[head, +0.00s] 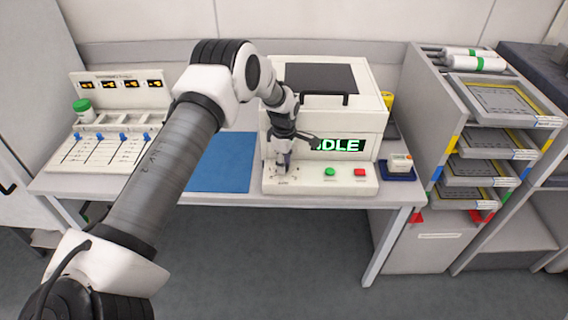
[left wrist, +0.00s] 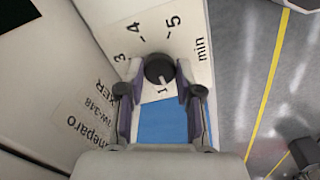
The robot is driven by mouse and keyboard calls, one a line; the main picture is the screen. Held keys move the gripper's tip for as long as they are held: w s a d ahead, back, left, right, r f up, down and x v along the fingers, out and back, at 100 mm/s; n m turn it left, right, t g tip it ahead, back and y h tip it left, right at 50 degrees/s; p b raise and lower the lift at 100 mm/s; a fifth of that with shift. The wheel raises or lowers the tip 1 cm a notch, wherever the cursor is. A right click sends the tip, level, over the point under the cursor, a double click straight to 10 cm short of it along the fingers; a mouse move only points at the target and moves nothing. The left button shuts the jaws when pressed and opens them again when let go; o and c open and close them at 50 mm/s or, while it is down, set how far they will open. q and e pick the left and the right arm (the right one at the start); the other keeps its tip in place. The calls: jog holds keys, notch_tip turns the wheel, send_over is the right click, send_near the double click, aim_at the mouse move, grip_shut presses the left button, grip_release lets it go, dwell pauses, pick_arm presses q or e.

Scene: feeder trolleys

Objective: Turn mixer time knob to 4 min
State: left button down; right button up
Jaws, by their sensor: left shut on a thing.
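The mixer (head: 365,108) is a white machine at the back of the table, with a lit green display (head: 350,145) that my arm partly covers; "DLE" is readable. My left gripper (head: 283,165) reaches down to the left of its front panel. In the left wrist view, the dark round time knob (left wrist: 159,68) lies between the fingertips of my left gripper (left wrist: 159,92), which is shut on it. A pale line on the knob seems to point towards the 1. My right gripper is not in view.
A green button (head: 330,172) and a red button (head: 360,172) sit right of the gripper on the panel. A small device on a blue tray (head: 399,177) is beside the mixer. A blue mat (head: 222,163) and slider panel (head: 105,150) are to the left.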

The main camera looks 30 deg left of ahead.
pick_arm(q)
jog(key=m, duration=0.4)
jog(key=shift+s+f+m+b, duration=0.1)
jog(key=shift+f+m+b, duration=0.1)
jog(key=shift+m+b, duration=0.15)
jog(key=m, duration=0.3)
jog(key=shift+m+b, duration=0.25)
jog(key=shift+b, duration=0.05)
jog(key=m, duration=0.4)
jog(key=shift+b, duration=0.35)
jog(key=m, duration=0.4)
jog(key=shift+s+b, duration=0.1)
jog(key=shift+b, duration=0.2)
jog(key=m, duration=0.4)
jog(key=shift+m+b, duration=0.3)
jog(key=shift+b, duration=0.05)
jog(key=m, duration=0.3)
jog(key=shift+m+b, duration=0.3)
jog(key=shift+m, duration=0.1)
jog(key=m, duration=0.4)
jog(key=shift+b, duration=0.3)
jog(key=m, duration=0.4)
jog(key=shift+m, duration=0.3)
